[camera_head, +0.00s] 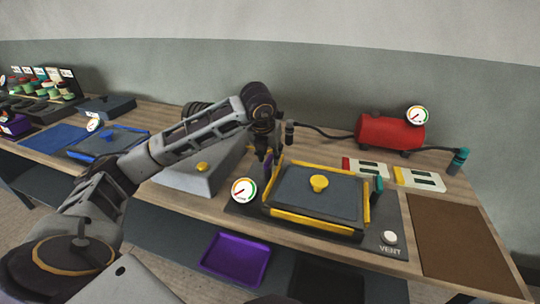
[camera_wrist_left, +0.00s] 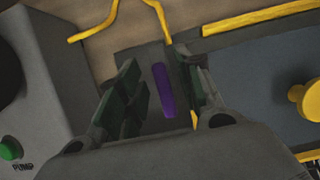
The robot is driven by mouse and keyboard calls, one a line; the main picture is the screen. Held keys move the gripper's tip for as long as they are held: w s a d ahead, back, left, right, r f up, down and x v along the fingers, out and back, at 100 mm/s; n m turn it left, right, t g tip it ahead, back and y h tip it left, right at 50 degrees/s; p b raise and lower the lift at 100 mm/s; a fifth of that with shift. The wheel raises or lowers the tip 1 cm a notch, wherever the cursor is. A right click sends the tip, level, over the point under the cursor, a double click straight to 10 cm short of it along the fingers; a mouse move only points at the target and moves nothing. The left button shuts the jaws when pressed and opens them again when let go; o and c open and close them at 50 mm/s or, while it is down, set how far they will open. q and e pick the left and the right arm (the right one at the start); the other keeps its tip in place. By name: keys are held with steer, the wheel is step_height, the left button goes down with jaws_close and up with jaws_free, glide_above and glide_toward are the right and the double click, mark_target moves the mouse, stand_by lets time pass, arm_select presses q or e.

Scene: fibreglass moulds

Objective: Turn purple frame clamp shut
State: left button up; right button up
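The purple frame clamp (camera_wrist_left: 164,90) shows as a purple bar at the left side of the yellow-edged mould (camera_head: 318,195). In the head view only a small part of the purple clamp (camera_head: 268,162) shows beside my gripper. My left gripper (camera_head: 268,152) points down at the mould's back left corner. In the left wrist view its two dark green finger pads (camera_wrist_left: 156,88) stand apart, with the purple bar between them. A gap shows on the left of the bar; contact on the right is unclear. My right gripper is not in view.
A gauge (camera_head: 244,190) stands close to the mould's left front corner. A grey pump box (camera_head: 200,172) is left of it. A yellow knob (camera_head: 319,182) rises from the mould. A red tank (camera_head: 390,133) stands behind. The brown mat (camera_head: 460,245) at right is clear.

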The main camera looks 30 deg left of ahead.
arm_select(q)
steer(key=shift+f, duration=0.3)
steer(key=shift+c, duration=0.2)
jaws_close()
